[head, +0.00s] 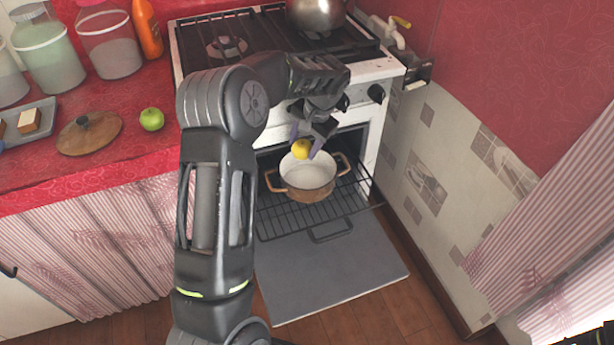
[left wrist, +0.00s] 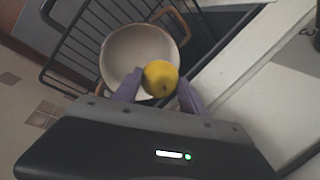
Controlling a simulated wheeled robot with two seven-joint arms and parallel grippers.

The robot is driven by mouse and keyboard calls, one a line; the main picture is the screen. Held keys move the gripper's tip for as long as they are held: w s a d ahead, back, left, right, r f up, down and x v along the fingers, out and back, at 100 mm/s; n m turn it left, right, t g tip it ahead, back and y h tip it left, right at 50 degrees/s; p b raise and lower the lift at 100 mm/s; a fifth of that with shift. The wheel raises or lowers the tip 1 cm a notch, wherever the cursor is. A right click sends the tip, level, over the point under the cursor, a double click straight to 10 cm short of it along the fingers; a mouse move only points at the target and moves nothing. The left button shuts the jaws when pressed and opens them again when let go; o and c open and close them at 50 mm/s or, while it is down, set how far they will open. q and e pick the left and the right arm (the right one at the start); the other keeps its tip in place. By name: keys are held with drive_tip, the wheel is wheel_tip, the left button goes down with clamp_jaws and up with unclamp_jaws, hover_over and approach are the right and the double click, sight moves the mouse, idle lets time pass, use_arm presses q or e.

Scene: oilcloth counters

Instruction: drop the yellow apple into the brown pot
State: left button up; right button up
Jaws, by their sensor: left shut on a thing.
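The yellow apple (head: 301,149) is held between the fingertips of my left gripper (head: 312,141). It also shows in the left wrist view (left wrist: 160,78) between the two purple fingers (left wrist: 160,92). The brown pot (head: 310,192) stands open on the pulled-out oven rack, with a pale inside and two handles. In the head view the apple appears over the pot's back rim. In the left wrist view the apple covers the near part of the pot (left wrist: 122,52). The pot looks empty where its inside shows. My right gripper is not in view.
The oven rack (head: 325,210) sits above the lowered oven door (head: 340,270). The stove front (head: 385,120) is close to my left gripper. A green apple (head: 152,119), a wooden lid (head: 88,133) and jars stand on the red counter. A kettle (head: 316,14) is on the stove.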

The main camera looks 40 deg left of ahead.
sight(303, 159)
use_arm(q)
drive_tip(key=shift+a+f+b, duration=0.15)
drive_tip(key=shift+f+b, duration=1.95)
drive_tip(key=shift+f, duration=0.95)
drive_tip(key=o, duration=1.5)
drive_tip(key=shift+c, duration=0.2)
drive_tip(key=shift+r, duration=0.1)
drive_tip(key=p+v, duration=0.1)
drive_tip(key=v, duration=0.6)
drive_tip(key=shift+d+r, duration=0.25)
drive_tip(key=shift+r, duration=0.1)
drive_tip(key=shift+s+f, duration=0.1)
